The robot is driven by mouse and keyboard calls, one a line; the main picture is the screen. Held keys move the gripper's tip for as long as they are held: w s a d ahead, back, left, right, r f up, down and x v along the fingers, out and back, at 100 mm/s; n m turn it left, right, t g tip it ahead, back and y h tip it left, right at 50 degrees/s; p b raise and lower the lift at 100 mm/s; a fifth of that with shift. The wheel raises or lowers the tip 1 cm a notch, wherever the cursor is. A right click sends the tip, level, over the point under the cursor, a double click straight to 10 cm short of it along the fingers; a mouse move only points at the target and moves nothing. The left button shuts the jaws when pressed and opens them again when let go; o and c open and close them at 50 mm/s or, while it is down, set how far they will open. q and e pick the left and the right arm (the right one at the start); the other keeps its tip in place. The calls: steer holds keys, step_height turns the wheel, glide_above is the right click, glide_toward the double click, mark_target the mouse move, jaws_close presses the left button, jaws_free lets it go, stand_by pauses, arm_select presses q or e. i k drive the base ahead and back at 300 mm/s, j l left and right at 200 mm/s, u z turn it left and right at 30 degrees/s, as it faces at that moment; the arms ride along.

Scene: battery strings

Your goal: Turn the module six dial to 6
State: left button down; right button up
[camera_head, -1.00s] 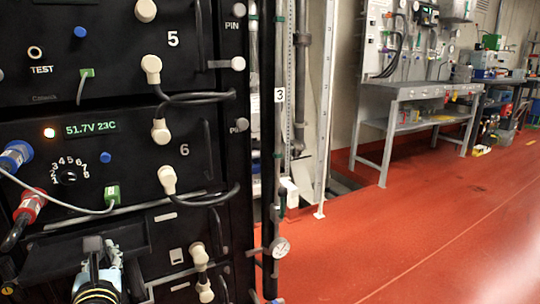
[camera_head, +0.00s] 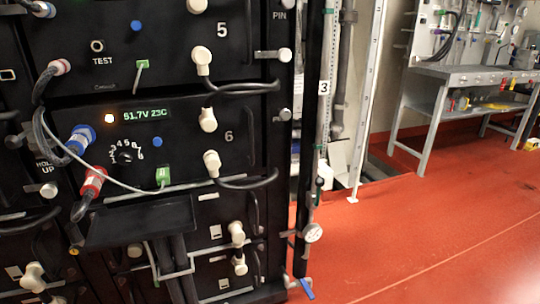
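The module six dial (camera_head: 123,157) is a small black knob on the front of the black module six panel (camera_head: 187,145). Pale numbers are printed in an arc around its top. Its pointer is too small to read. A green-lettered display (camera_head: 147,115) above reads about 51.7V 23C. A blue button (camera_head: 157,142) is right of the dial. Neither of my grippers is in view.
A blue plug (camera_head: 80,139) and a red plug (camera_head: 93,182) with cables are left of the dial. A thin pale cable runs below it to a green connector (camera_head: 163,177). A dark flat shelf (camera_head: 140,222) juts out below. Red floor (camera_head: 420,240) is open at right.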

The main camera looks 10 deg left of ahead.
mark_target(125, 158)
steer(key=u, duration=1.25)
